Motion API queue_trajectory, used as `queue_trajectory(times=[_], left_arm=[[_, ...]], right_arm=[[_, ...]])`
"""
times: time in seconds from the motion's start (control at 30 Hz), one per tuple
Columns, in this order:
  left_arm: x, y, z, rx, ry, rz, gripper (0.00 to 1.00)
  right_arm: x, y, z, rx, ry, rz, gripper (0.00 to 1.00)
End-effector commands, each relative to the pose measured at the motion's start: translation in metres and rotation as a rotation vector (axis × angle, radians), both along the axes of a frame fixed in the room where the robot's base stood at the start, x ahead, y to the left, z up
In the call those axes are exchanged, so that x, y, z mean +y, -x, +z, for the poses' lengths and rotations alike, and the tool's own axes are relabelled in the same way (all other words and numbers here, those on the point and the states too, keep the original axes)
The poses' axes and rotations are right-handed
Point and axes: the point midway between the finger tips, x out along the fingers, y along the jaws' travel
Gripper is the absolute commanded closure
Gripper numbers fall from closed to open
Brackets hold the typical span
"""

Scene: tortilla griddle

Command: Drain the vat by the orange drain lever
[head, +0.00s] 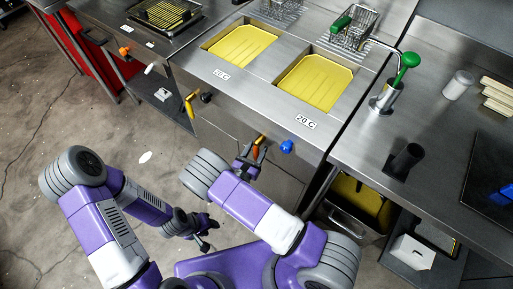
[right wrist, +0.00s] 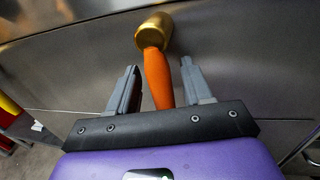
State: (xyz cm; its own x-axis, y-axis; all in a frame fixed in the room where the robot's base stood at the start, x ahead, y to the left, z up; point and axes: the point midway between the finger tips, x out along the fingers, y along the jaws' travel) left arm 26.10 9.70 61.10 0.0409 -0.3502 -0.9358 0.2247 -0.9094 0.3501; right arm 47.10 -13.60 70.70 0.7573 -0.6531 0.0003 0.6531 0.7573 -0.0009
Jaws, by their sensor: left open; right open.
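The orange drain lever (head: 256,151) hangs from a gold hub on the steel front below the right vat (head: 318,82), which holds yellow liquid. In the right wrist view, the lever (right wrist: 157,75) points down from its gold hub (right wrist: 154,32) and lies between the two spread fingers. My right gripper (right wrist: 160,68) is open around the lever, with a visible gap on each side; in the head view it (head: 250,160) is at the lever and partly hides it. My left gripper (head: 208,238) is open, low over the floor and away from the vats.
A blue knob (head: 287,146) sits just right of the lever. A yellow lever (head: 191,104) and black knob (head: 206,97) are on the left vat's front. A tray of yellow liquid (head: 345,196) stands below at right.

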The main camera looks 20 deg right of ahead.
Motion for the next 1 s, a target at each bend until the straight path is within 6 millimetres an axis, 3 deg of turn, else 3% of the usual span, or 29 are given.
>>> queue_trajectory(times=[0.2,0.5,1.0], left_arm=[[0.0001,0.0002,-0.0002,0.001,0.0,0.0,0.57],[0.0001,0.0002,-0.0002,0.001,0.0,0.0,0.57],[0.0,0.0002,-0.003,0.001,0.0,0.0,0.57]], right_arm=[[-0.0001,0.0001,-0.0001,0.001,-0.001,0.0,0.53],[0.0,0.0001,-0.0002,0.001,-0.001,-0.001,0.99],[-0.0068,0.0008,-0.001,-0.043,-0.034,-0.019,1.0]])
